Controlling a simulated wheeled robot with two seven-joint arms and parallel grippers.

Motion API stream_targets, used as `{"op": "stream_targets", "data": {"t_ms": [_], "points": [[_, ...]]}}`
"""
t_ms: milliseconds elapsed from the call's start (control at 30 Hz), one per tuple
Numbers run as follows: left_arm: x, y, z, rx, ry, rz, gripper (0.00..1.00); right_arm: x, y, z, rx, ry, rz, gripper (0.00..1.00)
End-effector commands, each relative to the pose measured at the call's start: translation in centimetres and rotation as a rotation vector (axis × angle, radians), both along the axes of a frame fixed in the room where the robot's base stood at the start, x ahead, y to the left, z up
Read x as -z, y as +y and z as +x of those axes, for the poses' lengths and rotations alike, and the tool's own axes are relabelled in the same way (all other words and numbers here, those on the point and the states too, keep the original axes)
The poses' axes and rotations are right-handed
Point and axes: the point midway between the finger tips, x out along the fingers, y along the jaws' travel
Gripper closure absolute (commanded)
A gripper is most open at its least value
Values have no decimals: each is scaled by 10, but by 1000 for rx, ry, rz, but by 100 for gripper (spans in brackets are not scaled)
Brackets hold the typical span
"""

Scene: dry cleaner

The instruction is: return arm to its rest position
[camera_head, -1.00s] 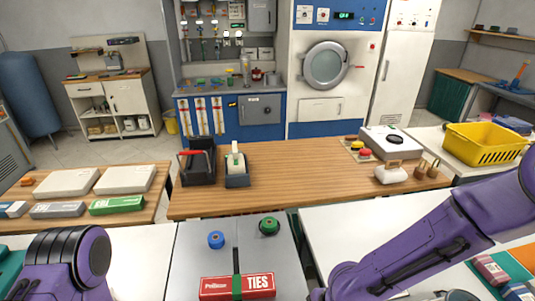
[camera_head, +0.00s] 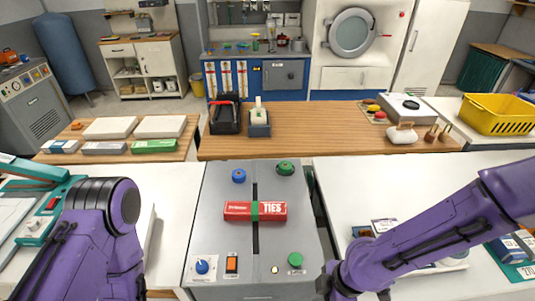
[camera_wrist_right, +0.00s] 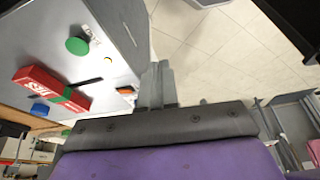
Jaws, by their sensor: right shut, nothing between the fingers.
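My purple right arm (camera_head: 430,230) crosses the lower right of the head view, over the white counter. Its wrist end is at the bottom edge, and its gripper is not visible there. In the right wrist view my right gripper (camera_wrist_right: 157,85) shows as grey fingers, shut and empty. It hangs beside the grey machine's front, with floor tiles behind it. My left arm (camera_head: 100,220) stands at the lower left of the head view; its gripper is out of view.
A grey machine top (camera_head: 220,225) carries a red TIES box (camera_head: 238,210), which also shows in the right wrist view (camera_wrist_right: 45,82). White counters (camera_head: 370,185) flank it. A wooden table (camera_head: 300,140) stands behind. A yellow basket (camera_head: 495,115) is at right. Open floor (camera_wrist_right: 215,50) lies beyond my right fingers.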

Motion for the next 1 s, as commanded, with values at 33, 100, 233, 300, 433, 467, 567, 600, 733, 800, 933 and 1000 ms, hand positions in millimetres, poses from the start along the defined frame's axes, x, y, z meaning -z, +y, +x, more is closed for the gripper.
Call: {"op": "stream_targets", "data": {"t_ms": [33,100,233,300,433,467,567,600,733,800,933,1000], "points": [[7,0,0,0,-1,1,100,13,2,-5,41,30,15,100],[12,0,1,0,-1,0,100,24,5,-11,111,71,40,100],[24,0,1,0,-1,0,100,50,10,-24,280,160,86,100],[32,0,1,0,-1,0,100,68,11,-31,397,212,108,100],[52,0,1,0,-1,0,100,111,9,-44,687,309,140,100],[57,0,1,0,-1,0,100,122,6,-47,766,327,143,100],[76,0,1,0,-1,1,100,167,-10,-56,1066,364,135,100],[85,0,1,0,0,0,100,187,-21,-60,1205,363,125,100],[115,0,1,0,-1,1,100,252,-79,-80,1666,255,48,100],[127,0,1,0,-1,0,100,274,-116,-92,1869,136,3,100],[137,0,1,0,-1,1,100,285,-165,-108,2074,-61,-45,100],[137,0,2,0,-1,1,100,284,-176,-111,2115,-114,-53,100]]}}
